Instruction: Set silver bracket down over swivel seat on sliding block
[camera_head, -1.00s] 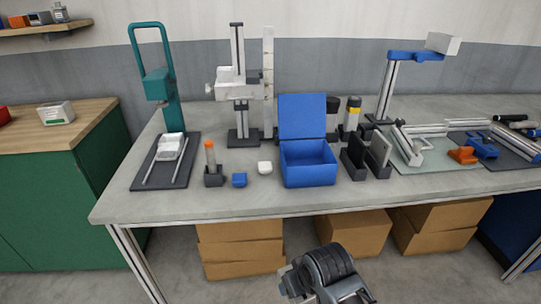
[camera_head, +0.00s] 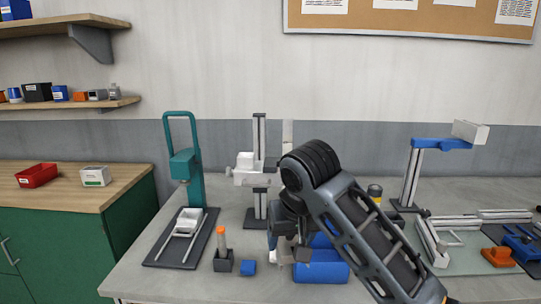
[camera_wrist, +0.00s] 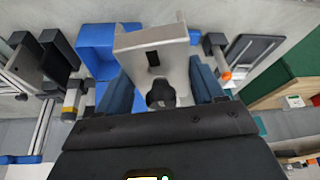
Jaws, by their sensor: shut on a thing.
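My gripper (camera_wrist: 160,76) is shut on the silver bracket (camera_wrist: 146,43), a pale grey folded piece with a dark slot, between the two blue-grey fingers. In the head view my gripper (camera_head: 286,256) hangs at the front of the blue box, and the bracket (camera_head: 284,250) shows only in part. A white block (camera_head: 246,174) sits on a column stand left of my arm, clear of the bracket. A white tray-like piece (camera_head: 188,221) lies on rails under the teal press. I cannot tell for sure which is the sliding block, and no swivel seat is clearly visible.
The blue box (camera_head: 322,268) is partly hidden behind my arm. The teal press (camera_head: 186,165) stands further left. Frames and orange parts (camera_head: 498,257) lie at right.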

